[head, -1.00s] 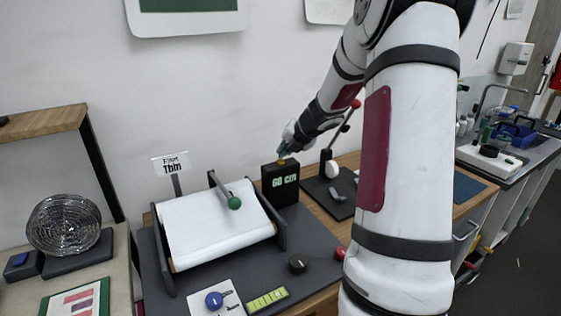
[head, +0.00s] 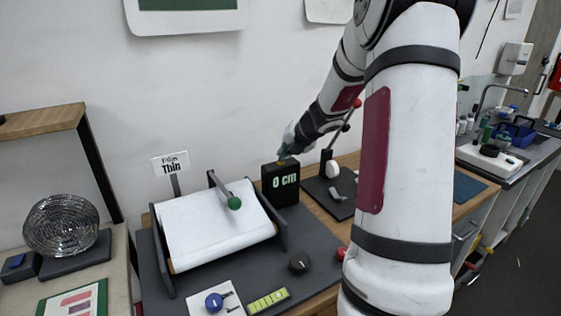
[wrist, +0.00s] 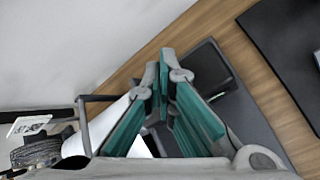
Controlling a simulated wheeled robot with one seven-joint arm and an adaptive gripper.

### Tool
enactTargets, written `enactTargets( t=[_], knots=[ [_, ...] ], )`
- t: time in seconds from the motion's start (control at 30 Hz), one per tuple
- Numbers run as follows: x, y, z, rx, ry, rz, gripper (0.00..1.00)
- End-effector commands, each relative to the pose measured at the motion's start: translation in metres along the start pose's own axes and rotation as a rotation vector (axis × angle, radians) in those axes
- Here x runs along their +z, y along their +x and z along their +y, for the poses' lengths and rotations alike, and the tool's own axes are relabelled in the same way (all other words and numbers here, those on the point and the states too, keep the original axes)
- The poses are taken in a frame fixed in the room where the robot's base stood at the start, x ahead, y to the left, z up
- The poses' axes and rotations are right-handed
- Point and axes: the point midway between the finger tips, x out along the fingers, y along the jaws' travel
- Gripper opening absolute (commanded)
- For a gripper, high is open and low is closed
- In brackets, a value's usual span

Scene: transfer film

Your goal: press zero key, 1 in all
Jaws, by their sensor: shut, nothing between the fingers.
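The black display box (head: 280,186) stands on the bench at the right of the film roll and reads "0 cm". A small yellowish key (head: 287,161) shows at its top. My gripper (head: 283,154) is shut and empty, pointing down at the top of the box. From the head view I cannot tell whether the fingertips touch the key.
The film roller frame (head: 218,225) with a green-knobbed lever (head: 234,203) stands left of the box. A dark stand with a red-knobbed lever (head: 346,128) is close on the right. A blue knob (head: 214,302) and a black knob (head: 299,263) are in front.

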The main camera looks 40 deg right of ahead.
Motion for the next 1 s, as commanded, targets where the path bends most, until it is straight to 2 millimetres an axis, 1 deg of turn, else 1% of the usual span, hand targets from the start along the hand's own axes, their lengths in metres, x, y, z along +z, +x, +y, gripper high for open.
enactTargets(
  t=[0.47, 1.0],
  knots=[
    [-0.001, 0.0, -0.001, 0.0, 0.0, 0.002, 0.0],
    [0.008, -0.013, 0.008, 0.0, -0.001, 0.001, 0.0]
  ],
)
